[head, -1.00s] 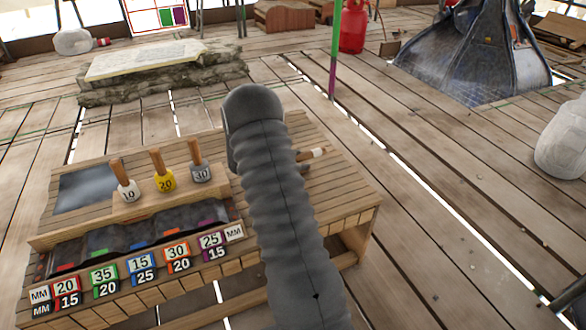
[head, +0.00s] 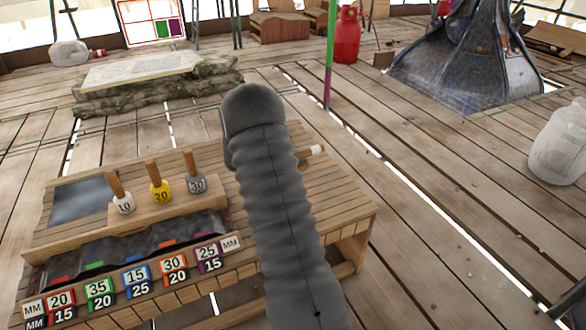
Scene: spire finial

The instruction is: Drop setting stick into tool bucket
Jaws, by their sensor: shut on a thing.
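My grey ribbed arm crosses the middle of the head view and hides most of my gripper (head: 302,164). Only a small dark part shows at the arm's right side. A short brown stick with a white end (head: 314,151) sticks out there, and it keeps its place beside the arm while the bench shifts. I take it as the setting stick, held in my shut gripper above the bench; its other end is hidden. I cannot make out a tool bucket for certain.
The wooden bench (head: 345,205) carries several coloured number labels and three wooden-handled tools, white (head: 123,203), yellow (head: 160,192) and grey (head: 196,183). A whitish container (head: 560,148) stands at right. A red cylinder (head: 347,38) and green-purple pole (head: 329,60) stand behind. Floor at right is mostly clear.

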